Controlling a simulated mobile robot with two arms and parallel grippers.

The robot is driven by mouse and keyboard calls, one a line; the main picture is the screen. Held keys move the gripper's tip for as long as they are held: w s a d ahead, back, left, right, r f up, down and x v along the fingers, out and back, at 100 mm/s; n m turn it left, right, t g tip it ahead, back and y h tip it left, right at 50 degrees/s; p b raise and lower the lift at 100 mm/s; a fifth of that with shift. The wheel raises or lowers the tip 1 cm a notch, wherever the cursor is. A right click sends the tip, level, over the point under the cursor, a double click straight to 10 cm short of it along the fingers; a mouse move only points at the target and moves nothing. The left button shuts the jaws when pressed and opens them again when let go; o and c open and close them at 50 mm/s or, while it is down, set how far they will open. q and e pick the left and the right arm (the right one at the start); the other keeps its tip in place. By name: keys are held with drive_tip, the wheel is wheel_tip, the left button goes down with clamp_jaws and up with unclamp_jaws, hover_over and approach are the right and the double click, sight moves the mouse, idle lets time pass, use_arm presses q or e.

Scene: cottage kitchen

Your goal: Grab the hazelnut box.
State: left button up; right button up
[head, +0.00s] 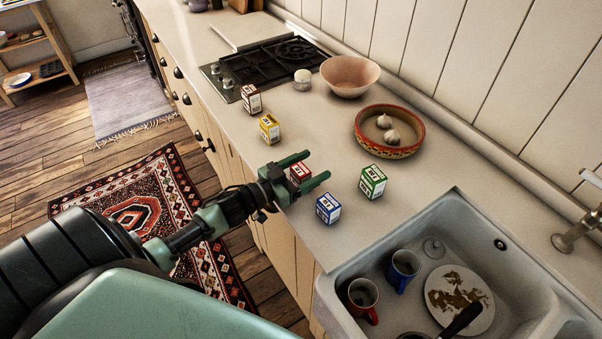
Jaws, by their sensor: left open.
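Several small boxes with white label panels stand on the counter: a brown one (252,98), a yellow one (270,128), a red one (299,173), a green one (372,181) and a blue one (328,208). The lettering is too small to read, so I cannot tell which is the hazelnut box. My left gripper (314,167) reaches over the counter's front edge, open. The red box shows between its green fingers, partly hidden; I cannot tell whether the fingers touch it or are above it. My right gripper is out of view.
A red patterned bowl (362,134) with garlic, a pink bowl (350,72) and a small white jar (302,84) stand behind the boxes. A black hob (270,62) lies farther back. The sink (340,290) at lower right holds mugs and a dirty plate.

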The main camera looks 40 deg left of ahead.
use_arm(q)
drive_tip(key=c, duration=1.5)
